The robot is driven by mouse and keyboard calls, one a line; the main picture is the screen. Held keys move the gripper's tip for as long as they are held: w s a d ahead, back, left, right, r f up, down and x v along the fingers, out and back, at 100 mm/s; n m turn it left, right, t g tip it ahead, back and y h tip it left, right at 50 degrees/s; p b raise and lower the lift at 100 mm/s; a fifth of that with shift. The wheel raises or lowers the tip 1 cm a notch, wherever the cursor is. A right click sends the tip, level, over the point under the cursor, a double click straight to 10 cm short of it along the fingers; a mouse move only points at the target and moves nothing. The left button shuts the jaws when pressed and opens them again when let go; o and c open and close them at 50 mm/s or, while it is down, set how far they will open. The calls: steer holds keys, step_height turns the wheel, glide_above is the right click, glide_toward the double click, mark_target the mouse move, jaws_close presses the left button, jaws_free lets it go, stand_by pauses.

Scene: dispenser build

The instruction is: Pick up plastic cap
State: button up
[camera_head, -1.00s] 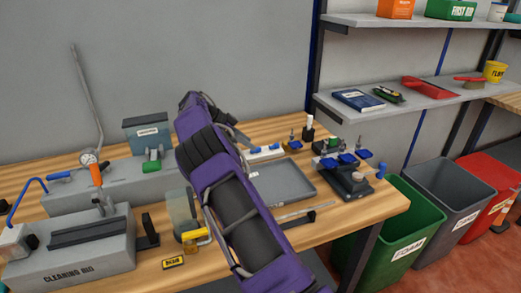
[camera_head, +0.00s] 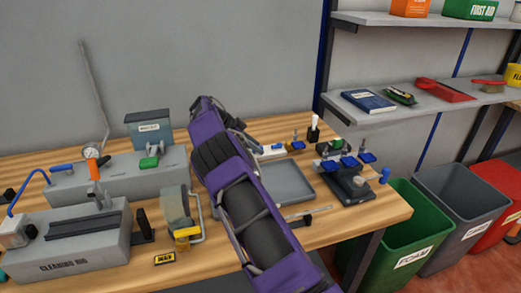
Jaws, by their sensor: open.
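No part is clearly the plastic cap. Small blue pieces (camera_head: 349,162) sit on a dark fixture (camera_head: 352,190) at the right end of the bench, with a pale round piece (camera_head: 360,181) at its front. I cannot tell whether any of these is the cap. My purple arm rises from the bottom centre and leans to the upper left over the bench. My gripper cannot be made out; the arm seems to hide it. The fixture stands to the right of the arm, apart from it.
A grey tray (camera_head: 285,181) lies between my arm and the fixture, partly covered by the arm. The cleaning rig (camera_head: 75,250) and a clear container with a yellow part (camera_head: 182,212) stand left. Bins (camera_head: 408,225) stand beyond the bench's right edge; shelves (camera_head: 415,105) hang above.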

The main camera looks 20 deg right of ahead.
steer(key=shift+c, duration=0.3)
jaws_close()
step_height(320, 180, up, 10)
steer(key=shift+p, duration=0.35)
steer(key=c, duration=0.6)
jaws_free()
jaws_close()
